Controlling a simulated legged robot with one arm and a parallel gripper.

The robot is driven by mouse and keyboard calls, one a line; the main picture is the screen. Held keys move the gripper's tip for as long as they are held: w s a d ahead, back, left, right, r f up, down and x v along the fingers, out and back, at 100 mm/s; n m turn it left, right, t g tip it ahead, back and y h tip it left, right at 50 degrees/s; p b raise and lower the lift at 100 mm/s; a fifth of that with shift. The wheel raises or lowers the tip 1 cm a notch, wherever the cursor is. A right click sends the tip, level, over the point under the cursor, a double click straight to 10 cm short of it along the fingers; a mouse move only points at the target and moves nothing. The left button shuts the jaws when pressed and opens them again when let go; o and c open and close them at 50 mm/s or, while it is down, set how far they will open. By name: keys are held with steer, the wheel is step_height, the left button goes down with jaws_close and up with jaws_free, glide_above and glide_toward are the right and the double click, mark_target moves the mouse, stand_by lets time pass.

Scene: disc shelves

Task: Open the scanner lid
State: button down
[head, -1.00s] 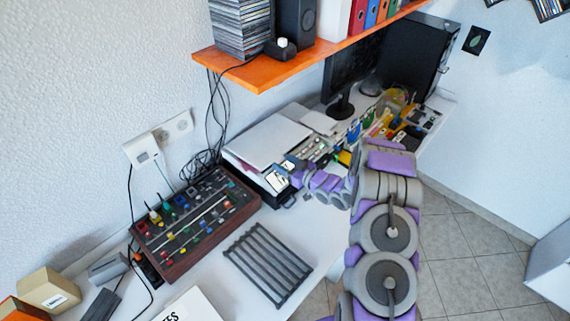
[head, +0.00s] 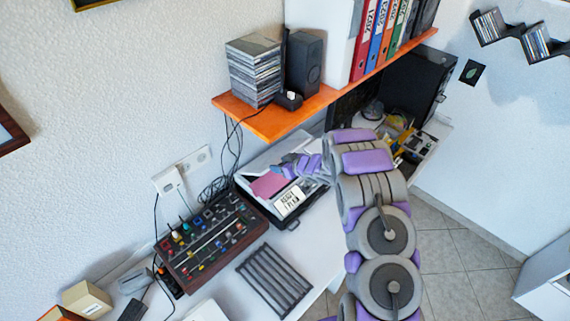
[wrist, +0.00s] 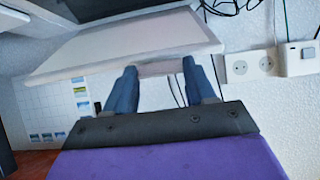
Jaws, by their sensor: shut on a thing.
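The scanner (head: 271,207) sits on the desk with its small display (head: 289,201) facing out. Its white lid (head: 278,150) is raised, tilted up toward the wall, and a pink sheet (head: 267,184) shows on the bed beneath. My gripper (head: 283,168) is at the lid's edge. In the wrist view, the pale lid (wrist: 125,45) spans the upper middle, and my gripper (wrist: 160,80) has its two fingers on either side of a tab at its edge. It is shut on the lid. My arm hides part of the scanner's right side.
A mixer console (head: 212,240) stands close left of the scanner, with a black slatted rack (head: 273,279) in front. An orange shelf (head: 272,120) with discs and a speaker overhangs behind. Cables hang by the wall sockets (head: 184,171).

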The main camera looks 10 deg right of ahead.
steer(key=w+a+r+p, duration=0.1)
steer(key=p, duration=0.1)
steer(key=w+a+r+p, duration=0.1)
steer(key=r+p, duration=0.1)
steer(key=w+r+p, duration=0.2)
steer(key=shift+a+r, duration=0.1)
steer(key=shift+a, duration=0.3)
steer(key=shift+w+a+r+p, duration=0.45)
steer(key=shift+w+a+p, duration=0.1)
steer(key=shift+w+p, duration=0.3)
steer(key=shift+c, duration=1.8)
jaws_free()
steer(key=shift+s, duration=0.15)
steer(key=b+v, duration=0.2)
steer(key=v, duration=1.5)
steer(key=shift+d, duration=0.15)
